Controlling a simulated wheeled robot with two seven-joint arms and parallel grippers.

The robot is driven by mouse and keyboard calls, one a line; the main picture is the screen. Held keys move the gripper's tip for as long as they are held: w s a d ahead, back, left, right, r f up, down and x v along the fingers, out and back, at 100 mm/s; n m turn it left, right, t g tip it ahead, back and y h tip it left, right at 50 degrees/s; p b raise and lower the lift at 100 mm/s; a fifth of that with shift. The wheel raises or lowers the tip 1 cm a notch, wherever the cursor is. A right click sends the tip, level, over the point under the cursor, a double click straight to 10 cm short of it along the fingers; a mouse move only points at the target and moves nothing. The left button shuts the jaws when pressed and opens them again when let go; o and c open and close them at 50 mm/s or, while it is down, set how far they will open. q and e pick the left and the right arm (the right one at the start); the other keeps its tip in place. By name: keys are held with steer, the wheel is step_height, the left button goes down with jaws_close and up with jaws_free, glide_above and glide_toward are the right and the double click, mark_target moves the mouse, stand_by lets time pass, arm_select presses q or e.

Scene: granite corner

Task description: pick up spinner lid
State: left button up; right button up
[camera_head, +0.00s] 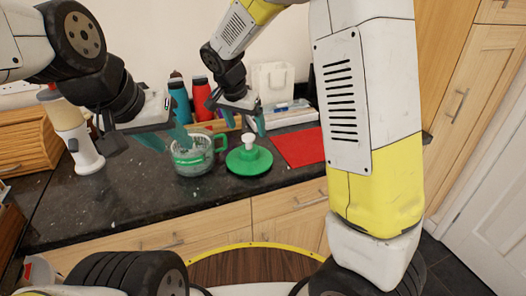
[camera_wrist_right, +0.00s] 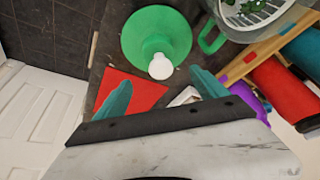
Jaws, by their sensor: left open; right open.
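The spinner lid (camera_head: 242,166) is a green disc with a white knob (camera_head: 249,140). It lies on the dark counter, knob up. In the right wrist view the lid (camera_wrist_right: 138,40) is at the top middle, its knob (camera_wrist_right: 161,67) just beyond and between my fingertips. My right gripper (camera_head: 239,118) is open and empty above and behind the lid, apart from it; its teal fingers also show in the right wrist view (camera_wrist_right: 160,84). My left gripper (camera_head: 166,141) is open at the bowl's left side; contact is unclear.
A red mat (camera_head: 300,147) lies right of the lid. A teal bottle (camera_head: 179,103), a red bottle (camera_head: 201,98) and a white bag (camera_head: 273,82) stand behind. The counter's front strip is clear.

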mark_target(251, 146)
steer(key=shift+w+a+f, duration=0.1)
steer(key=shift+w+f, duration=0.2)
steer(key=shift+f, duration=0.35)
steer(key=x, duration=0.7)
steer(key=shift+f, duration=0.15)
jaws_close()
